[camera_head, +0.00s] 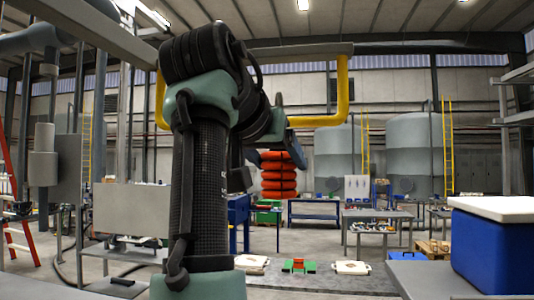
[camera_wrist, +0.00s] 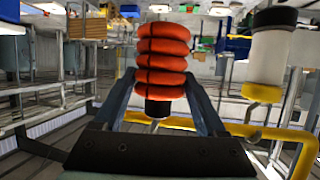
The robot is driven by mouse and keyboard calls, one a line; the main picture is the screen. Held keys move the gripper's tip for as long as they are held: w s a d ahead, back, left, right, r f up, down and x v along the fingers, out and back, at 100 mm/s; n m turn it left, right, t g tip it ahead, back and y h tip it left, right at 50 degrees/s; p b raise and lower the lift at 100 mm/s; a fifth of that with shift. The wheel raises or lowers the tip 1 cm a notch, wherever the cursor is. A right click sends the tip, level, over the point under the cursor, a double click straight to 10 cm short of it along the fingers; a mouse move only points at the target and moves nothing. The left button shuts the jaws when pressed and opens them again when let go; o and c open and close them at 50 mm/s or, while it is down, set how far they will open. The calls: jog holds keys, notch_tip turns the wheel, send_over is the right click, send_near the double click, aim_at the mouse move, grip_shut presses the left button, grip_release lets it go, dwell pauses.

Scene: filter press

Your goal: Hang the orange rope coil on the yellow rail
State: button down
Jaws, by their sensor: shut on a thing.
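The orange rope coil (camera_head: 279,174) hangs upright as a stack of rings in the head view, just right of my arm. It fills the upper middle of the wrist view (camera_wrist: 163,62). My gripper (camera_wrist: 163,85) is shut on the coil, with one finger on each side of it. The yellow rail (camera_head: 342,92) is a bent bar under an overhead beam; my arm hides much of its middle in the head view. In the wrist view, the rail (camera_wrist: 262,131) passes behind the gripper and coil. The gap between coil and rail cannot be told.
The overhead beam (camera_head: 300,53) runs above the rail. A blue box with a white lid (camera_head: 495,245) stands at the right front. Tables with small items stand farther back, and a red ladder (camera_head: 12,190) is at far left. Open floor lies between the tables.

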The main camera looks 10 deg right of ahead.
jog(key=shift+w+d+r+p, duration=0.3)
jog(key=shift+w+r+p, duration=0.25)
jog(key=shift+w+p, duration=0.15)
jog(key=shift+a+f+p+x, duration=0.15)
jog(key=shift+p+x, duration=0.25)
jog(key=shift+x, duration=0.55)
jog(key=shift+a+f+p+x, duration=0.15)
jog(key=shift+p+x, duration=0.3)
jog(key=shift+x, duration=0.45)
jog(key=shift+a+f+p+x, duration=0.1)
jog(key=shift+p+x, duration=0.3)
jog(key=shift+x, duration=0.55)
jog(key=shift+c, duration=1.5)
grip_release()
jog(key=o, duration=0.3)
jog(key=shift+w+f, duration=0.15)
jog(key=shift+w, duration=0.05)
